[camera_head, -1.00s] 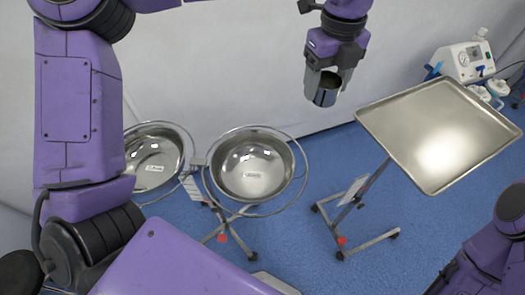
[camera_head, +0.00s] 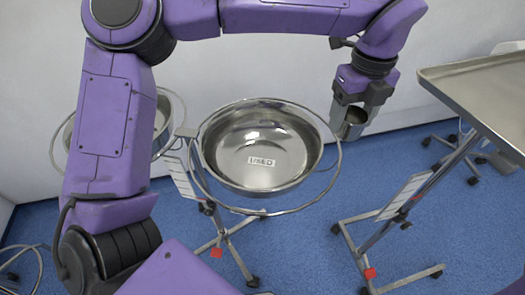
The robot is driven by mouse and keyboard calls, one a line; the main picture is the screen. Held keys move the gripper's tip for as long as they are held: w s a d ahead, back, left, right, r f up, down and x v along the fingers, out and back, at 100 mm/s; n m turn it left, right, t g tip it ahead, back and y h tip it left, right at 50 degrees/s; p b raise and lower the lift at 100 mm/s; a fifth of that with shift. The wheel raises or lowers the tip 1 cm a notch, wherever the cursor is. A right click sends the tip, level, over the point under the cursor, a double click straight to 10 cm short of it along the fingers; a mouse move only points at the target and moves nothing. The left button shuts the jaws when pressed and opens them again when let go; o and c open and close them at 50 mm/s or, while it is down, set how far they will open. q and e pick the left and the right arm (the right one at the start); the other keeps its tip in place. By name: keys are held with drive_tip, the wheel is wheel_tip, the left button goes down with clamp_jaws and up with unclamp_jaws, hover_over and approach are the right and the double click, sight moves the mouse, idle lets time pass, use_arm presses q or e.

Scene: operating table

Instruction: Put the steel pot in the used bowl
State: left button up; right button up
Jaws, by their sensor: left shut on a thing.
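The steel pot (camera_head: 353,124) is a small shiny cup, held in my left gripper (camera_head: 356,112), which is shut on it. The pot is tilted with its opening towards the camera. In the picture it shows just right of the used bowl's ring, overlapping the ring's right edge; I cannot tell the height between them. The used bowl (camera_head: 258,170) is a large round steel basin with a "USED" label inside, set in a wire ring on a wheeled stand. It looks empty. My right gripper is not in view.
A second steel bowl (camera_head: 161,117) in a ring stands to the left, partly hidden behind my left arm. A steel tray (camera_head: 480,92) on a wheeled stand is at the right. A white wall runs behind. Blue floor shows between the stands.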

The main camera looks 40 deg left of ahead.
use_arm(q)
drive_tip(key=s+a+f, duration=0.1)
drive_tip(key=a, duration=0.1)
drive_tip(key=s+a+f, duration=0.1)
drive_tip(key=s+a, duration=0.1)
drive_tip(key=s+a+f, duration=0.1)
drive_tip(key=a+f, duration=0.1)
drive_tip(key=a, duration=0.1)
drive_tip(key=shift+s+a, duration=0.1)
drive_tip(key=shift+s, duration=0.15)
drive_tip(key=a+f, duration=0.1)
drive_tip(key=s+a+f, duration=0.1)
drive_tip(key=f, duration=0.1)
drive_tip(key=s+a+f+b, duration=0.1)
drive_tip(key=a+f, duration=0.1)
drive_tip(key=shift+s+f, duration=0.2)
drive_tip(key=shift+s, duration=0.05)
drive_tip(key=shift+s+a+f, duration=0.1)
drive_tip(key=shift+a+f, duration=0.1)
drive_tip(key=shift+f, duration=0.05)
drive_tip(key=f, duration=0.3)
drive_tip(key=shift+s+a+f, duration=0.1)
drive_tip(key=shift+a+f, duration=0.1)
drive_tip(key=shift+f, duration=0.2)
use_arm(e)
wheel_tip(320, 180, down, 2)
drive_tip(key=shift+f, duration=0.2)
use_arm(q)
drive_tip(key=shift+s+b, duration=0.1)
drive_tip(key=shift+b, duration=0.2)
